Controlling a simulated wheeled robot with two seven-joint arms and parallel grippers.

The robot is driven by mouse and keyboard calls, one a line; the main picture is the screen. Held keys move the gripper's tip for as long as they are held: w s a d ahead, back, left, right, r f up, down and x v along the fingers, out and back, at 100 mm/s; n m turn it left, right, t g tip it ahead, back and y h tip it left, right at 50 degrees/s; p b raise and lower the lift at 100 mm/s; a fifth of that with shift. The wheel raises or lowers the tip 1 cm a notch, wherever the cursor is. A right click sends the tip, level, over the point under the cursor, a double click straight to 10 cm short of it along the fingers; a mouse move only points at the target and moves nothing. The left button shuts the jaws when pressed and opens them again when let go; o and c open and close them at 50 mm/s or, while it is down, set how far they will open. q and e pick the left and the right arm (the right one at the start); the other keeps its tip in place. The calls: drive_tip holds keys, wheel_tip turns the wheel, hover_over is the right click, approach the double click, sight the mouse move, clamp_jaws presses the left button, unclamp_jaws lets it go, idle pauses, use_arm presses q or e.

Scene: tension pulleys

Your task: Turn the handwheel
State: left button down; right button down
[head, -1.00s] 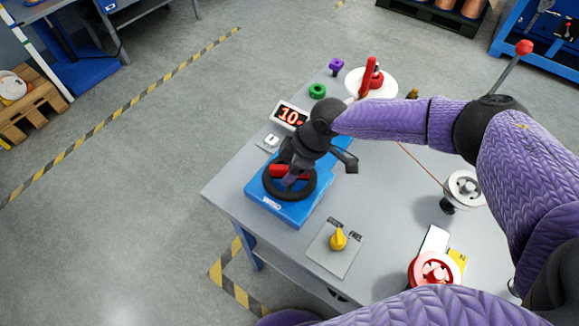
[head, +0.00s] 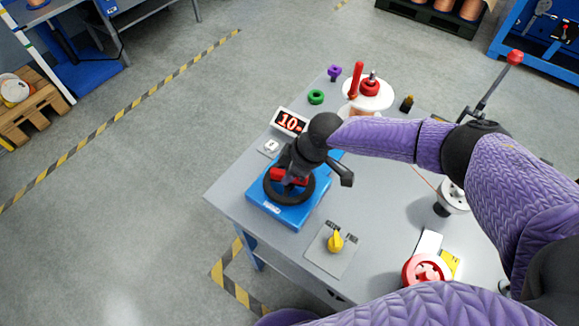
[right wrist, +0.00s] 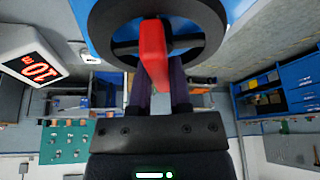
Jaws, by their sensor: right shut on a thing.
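The black handwheel (head: 307,191) lies on a blue base (head: 276,211) at the left corner of the grey table (head: 386,231). My right gripper (head: 291,178) reaches down over the wheel and is shut on the red bar. In the right wrist view its two fingers (right wrist: 160,84) sit on either side of the bar, below the wheel's rim. My left gripper is not in view.
A display (head: 289,121) reading 10 stands behind the wheel. A yellow knob (head: 336,241) sits in front. A red pulley (head: 426,270), a white pulley (head: 452,197) and a spool (head: 369,92) stand on the table.

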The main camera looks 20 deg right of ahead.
drive_tip(key=c, duration=0.6)
unclamp_jaws()
drive_tip(key=shift+o, duration=0.2)
drive_tip(key=p+v, duration=0.4)
drive_tip(key=v, duration=0.6)
drive_tip(key=shift+f, duration=0.1)
